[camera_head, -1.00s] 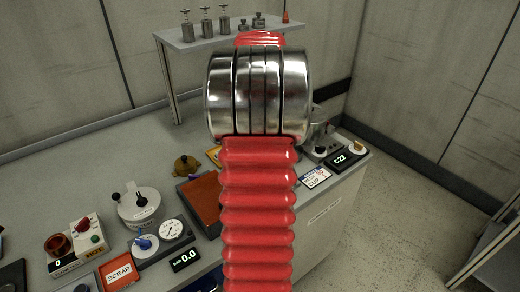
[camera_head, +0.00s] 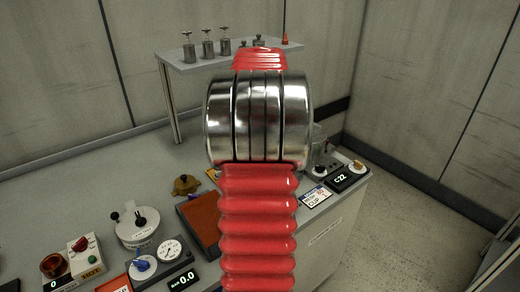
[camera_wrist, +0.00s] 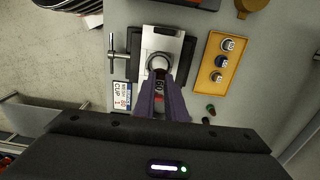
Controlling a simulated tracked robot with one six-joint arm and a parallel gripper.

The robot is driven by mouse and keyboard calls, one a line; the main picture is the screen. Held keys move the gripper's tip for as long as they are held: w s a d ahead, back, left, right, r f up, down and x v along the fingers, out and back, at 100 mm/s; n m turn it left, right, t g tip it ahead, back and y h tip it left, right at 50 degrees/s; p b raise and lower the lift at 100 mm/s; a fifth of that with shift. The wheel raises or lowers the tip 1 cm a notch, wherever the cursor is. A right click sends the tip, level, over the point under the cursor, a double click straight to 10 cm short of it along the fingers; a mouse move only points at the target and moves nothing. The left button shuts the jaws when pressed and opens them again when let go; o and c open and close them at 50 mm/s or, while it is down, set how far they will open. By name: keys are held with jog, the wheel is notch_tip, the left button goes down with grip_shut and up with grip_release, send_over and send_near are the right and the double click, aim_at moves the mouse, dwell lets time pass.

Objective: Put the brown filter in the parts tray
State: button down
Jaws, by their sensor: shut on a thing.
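In the wrist view my gripper (camera_wrist: 159,78) has its purple fingers close together over a grey metal fixture (camera_wrist: 162,42) with a round ring. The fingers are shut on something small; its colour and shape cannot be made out. I cannot pick out the brown filter for sure. A yellow tray (camera_wrist: 210,84) right of the fixture holds small round parts, one with a brownish rim (camera_wrist: 216,77). A tray with a red-brown floor (camera_head: 203,217) lies on the bench in the head view. I cannot tell which is the parts tray. My arm hides the gripper there.
A card marked CUP (camera_head: 316,196) and a C22 display (camera_head: 341,178) are near the bench's right edge. A brass-coloured piece (camera_head: 186,185), a gauge (camera_head: 169,251) and a HOT unit (camera_head: 86,251) stand left. A shelf (camera_head: 215,55) with metal weights is behind.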

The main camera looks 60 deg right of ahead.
jog(key=shift+r, duration=1.45)
jog(key=shift+s, duration=0.15)
